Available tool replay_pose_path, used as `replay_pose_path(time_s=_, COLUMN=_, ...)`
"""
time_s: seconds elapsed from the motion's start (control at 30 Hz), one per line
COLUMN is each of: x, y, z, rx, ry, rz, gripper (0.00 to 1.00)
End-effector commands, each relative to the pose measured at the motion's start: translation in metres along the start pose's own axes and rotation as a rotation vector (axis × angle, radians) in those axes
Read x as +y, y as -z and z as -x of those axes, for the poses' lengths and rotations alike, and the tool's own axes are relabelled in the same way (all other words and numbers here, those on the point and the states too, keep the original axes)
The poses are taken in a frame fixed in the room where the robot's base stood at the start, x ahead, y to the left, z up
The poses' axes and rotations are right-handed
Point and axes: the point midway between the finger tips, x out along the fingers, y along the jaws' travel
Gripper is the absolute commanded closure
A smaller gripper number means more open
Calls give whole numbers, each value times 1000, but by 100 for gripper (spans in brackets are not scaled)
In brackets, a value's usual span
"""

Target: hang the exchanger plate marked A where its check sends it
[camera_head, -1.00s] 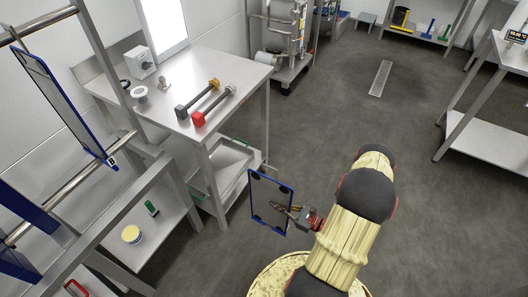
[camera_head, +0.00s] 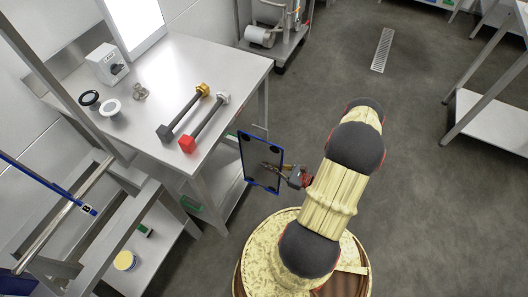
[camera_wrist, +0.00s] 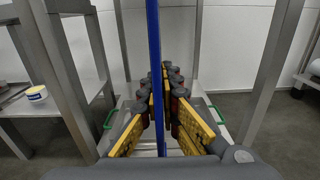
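My gripper (camera_head: 270,166) is shut on a thin dark plate with a blue rim (camera_head: 246,168), held upright beside the steel table, in front of its right side. In the wrist view the plate (camera_wrist: 154,40) shows edge-on as a blue strip between the yellow finger pads (camera_wrist: 160,95). No letter can be read on the held plate. Another blue-edged plate, marked B (camera_head: 80,206), hangs at the left rail (camera_head: 60,215), partly cut off by the picture edge.
The steel table (camera_head: 222,75) holds two bar tools, one with a red head (camera_head: 188,144), a switch box (camera_head: 106,64), a white panel (camera_head: 132,22) and small rings (camera_head: 109,108). A yellow-white tub (camera_head: 125,261) stands on the lower shelf.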

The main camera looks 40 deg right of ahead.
Motion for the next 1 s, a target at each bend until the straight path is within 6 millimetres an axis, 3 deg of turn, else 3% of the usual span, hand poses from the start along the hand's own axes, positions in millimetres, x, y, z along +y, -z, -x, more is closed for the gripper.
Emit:
replay_pose_path(time_s=0.5, x=0, y=0, z=2, rx=-3, ry=-13, rz=0, gripper=100)
replay_pose_path(time_s=1.0, x=0, y=-1, z=-28, rx=-4, ry=-14, rz=0, gripper=100)
